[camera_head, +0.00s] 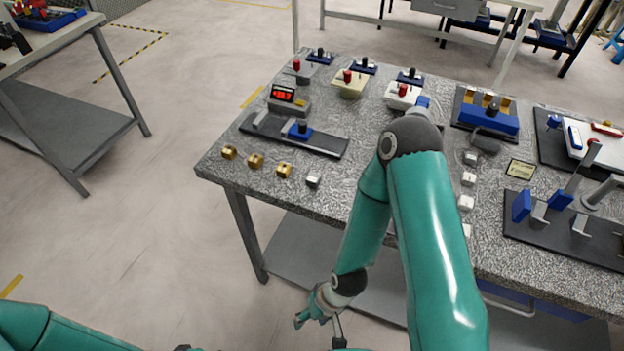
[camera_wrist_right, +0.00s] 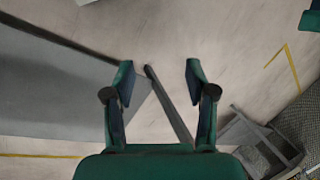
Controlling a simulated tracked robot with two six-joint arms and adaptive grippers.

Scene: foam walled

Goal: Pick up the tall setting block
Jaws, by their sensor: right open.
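Small silver blocks stand on the speckled table (camera_head: 225,163): one (camera_head: 313,180) near the front edge, right of the brass pieces, and several in a column to the right, such as the upper one (camera_head: 470,158). I cannot tell for certain which is the tall setting block; my right arm may hide part of this area. My right gripper (camera_head: 318,328) hangs low in front of the table, below its top and apart from the blocks. In the right wrist view its fingers (camera_wrist_right: 159,75) are spread and empty, with floor behind. My left arm shows at bottom left; its gripper is out of frame.
Several brass pieces (camera_head: 256,161) line the front edge. Behind them are a black rail with a blue slider (camera_head: 299,131) and a red digital display (camera_head: 284,93).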

